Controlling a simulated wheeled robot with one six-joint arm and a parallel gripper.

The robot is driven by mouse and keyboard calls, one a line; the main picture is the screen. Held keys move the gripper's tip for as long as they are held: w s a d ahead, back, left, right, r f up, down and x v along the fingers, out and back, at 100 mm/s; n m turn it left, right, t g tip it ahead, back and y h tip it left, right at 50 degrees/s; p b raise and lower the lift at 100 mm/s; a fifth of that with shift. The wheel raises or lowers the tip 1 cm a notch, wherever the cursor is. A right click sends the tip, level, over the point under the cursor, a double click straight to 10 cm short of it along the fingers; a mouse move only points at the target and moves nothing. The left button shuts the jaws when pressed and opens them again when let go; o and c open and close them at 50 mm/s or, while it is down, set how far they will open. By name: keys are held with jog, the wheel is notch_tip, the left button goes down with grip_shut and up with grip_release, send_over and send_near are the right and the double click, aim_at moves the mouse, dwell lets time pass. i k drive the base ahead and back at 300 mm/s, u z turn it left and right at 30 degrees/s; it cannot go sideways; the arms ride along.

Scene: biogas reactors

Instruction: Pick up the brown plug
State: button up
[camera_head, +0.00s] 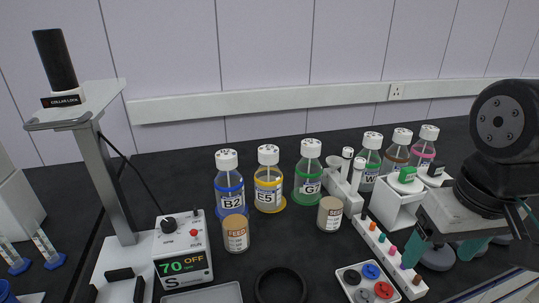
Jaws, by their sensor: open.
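A white strip rack (386,252) holds several small coloured plugs in a slanting row. The brown plug (416,280) stands at the near right end of this row. A reddish plug (373,226) is at the far end. My gripper (441,257), with teal fingers, is at the right, open, above and to the right of the brown plug. I see nothing between its fingers, and it appears apart from the rack.
A tray of coloured caps (345,272) lies just left of the rack. A white holder (399,205) with bottles behind stands close to my gripper. Feed jars (329,214), a black ring (280,287) and a stirrer (183,252) stand farther left.

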aim_at(417, 278)
jog(key=k, duration=0.5)
jog(key=u, duration=2.2)
jog(key=i, duration=0.55)
jog(key=z, duration=1.95)
